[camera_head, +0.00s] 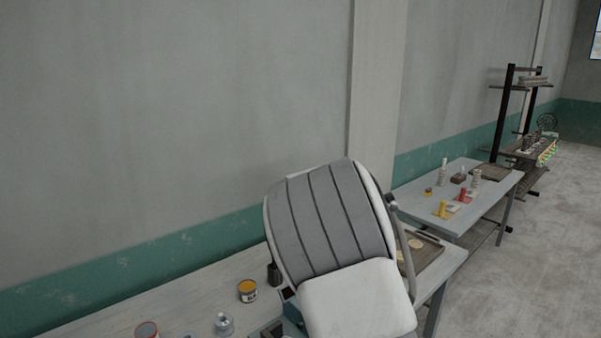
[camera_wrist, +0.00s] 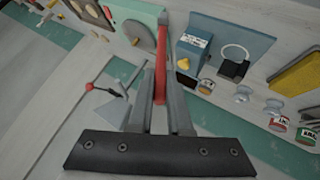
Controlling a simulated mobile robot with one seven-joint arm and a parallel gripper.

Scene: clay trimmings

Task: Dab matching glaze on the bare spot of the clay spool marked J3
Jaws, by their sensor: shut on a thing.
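My gripper (camera_wrist: 163,88) shows in the wrist view, its two grey fingers shut on a long red handle (camera_wrist: 162,60). The handle's far end reaches toward the green-grey board, and I cannot tell what tool it is. In the head view my arm hides the gripper. On the far table stand yellow spool-like pieces (camera_head: 442,208) and a red one (camera_head: 462,195). No J3 mark is legible.
The near table (camera_head: 180,295) runs along the wall; a small metal jar (camera_head: 224,324) and a dark bottle (camera_head: 274,274) stand on it. A tray (camera_head: 428,255) lies at its right end. The far table (camera_head: 410,197) carries pale bottles (camera_head: 443,172). Open floor lies to the right.

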